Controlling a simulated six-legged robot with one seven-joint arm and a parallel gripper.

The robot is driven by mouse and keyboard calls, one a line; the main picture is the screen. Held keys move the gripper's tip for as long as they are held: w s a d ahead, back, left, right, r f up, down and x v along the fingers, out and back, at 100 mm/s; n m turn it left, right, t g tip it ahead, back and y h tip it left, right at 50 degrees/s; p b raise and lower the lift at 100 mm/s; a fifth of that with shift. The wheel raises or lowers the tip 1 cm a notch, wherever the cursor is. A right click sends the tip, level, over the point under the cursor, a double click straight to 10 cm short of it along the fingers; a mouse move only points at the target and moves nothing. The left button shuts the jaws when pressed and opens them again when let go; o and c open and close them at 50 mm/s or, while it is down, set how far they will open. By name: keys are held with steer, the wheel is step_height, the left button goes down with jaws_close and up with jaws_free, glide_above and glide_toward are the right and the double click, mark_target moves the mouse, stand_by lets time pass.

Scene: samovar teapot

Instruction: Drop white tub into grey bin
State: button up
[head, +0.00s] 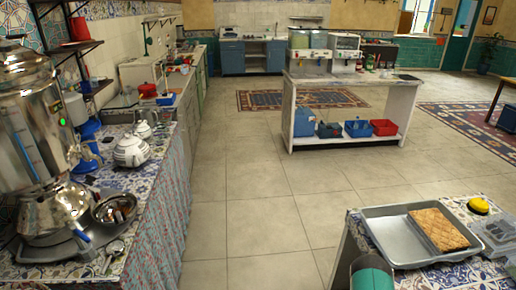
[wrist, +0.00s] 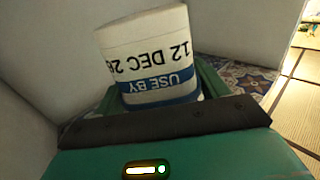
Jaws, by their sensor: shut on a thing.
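The white tub (wrist: 150,45) shows in the wrist view with a blue band and black print reading "USE BY 12 DEC", upside down. My gripper (wrist: 158,92) is shut on it, with green fingers on either side of its lower part. The tub's far side is hidden. Behind it is a blue patterned tiled surface (wrist: 240,76); I cannot tell whether the tub touches it. In the head view neither my gripper nor the tub can be made out. I cannot identify a grey bin in either view.
A samovar (head: 30,130) and white teapot (head: 132,152) stand on the left counter. A metal tray (head: 385,235) with a flat brown item (head: 438,228) lies on the right table. A teal cylinder (head: 372,275) is at the bottom edge. The middle floor is clear.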

steer(key=s+d+f+m+g+h, duration=0.35)
steer(key=s+d+f, duration=0.3)
steer(key=s, duration=0.25)
steer(key=shift+g+y, duration=0.25)
steer(key=shift+g, duration=0.2)
steer(key=shift+s+d+f, duration=0.1)
steer(key=shift+d+f, duration=0.05)
steer(key=shift+f, duration=1.25)
steer(key=shift+s+d+f, duration=0.1)
steer(key=shift+d+f, duration=0.05)
steer(key=shift+f, duration=1.25)
steer(key=o, duration=1.2)
steer(key=shift+r, duration=0.1)
